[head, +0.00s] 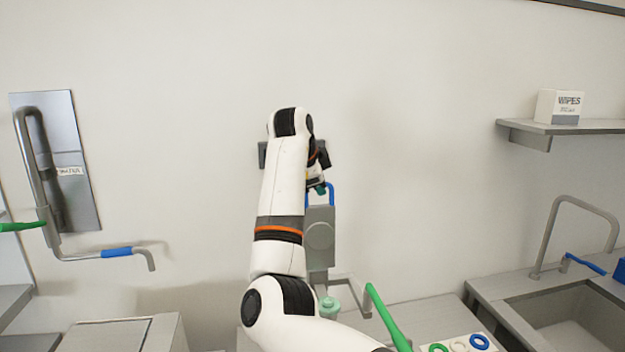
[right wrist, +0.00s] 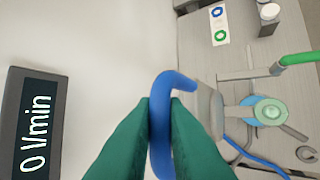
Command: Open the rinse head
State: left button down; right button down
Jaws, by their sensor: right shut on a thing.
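The grey rinse head (head: 320,237) stands in front of the wall at the middle of the head view, partly hidden by my right arm. A curved blue handle (head: 331,192) rises from its top. In the right wrist view, my right gripper (right wrist: 160,125) has its two green fingers shut on the blue handle (right wrist: 163,100), one on each side. In the head view my right gripper (head: 319,187) is small and mostly covered by my own arm. My left gripper is not in view.
A display (right wrist: 38,122) beside the handle reads 0 l/min. Below stand a pale green round part (head: 329,306), a green lever (head: 388,315) and coloured rings (head: 479,342). A bent pipe with a blue grip (head: 117,252) is at left; a sink (head: 570,318) is at right.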

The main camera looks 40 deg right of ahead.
jog(key=shift+a+f, duration=0.1)
jog(key=shift+f, duration=0.3)
jog(key=c, duration=1.6)
grip_release()
jog(key=shift+o, duration=0.6)
jog(key=shift+w+d, duration=0.2)
jog(key=shift+d, duration=0.1)
jog(key=b+v, duration=0.3)
jog(key=v, duration=0.9)
jog(key=shift+b, duration=0.4)
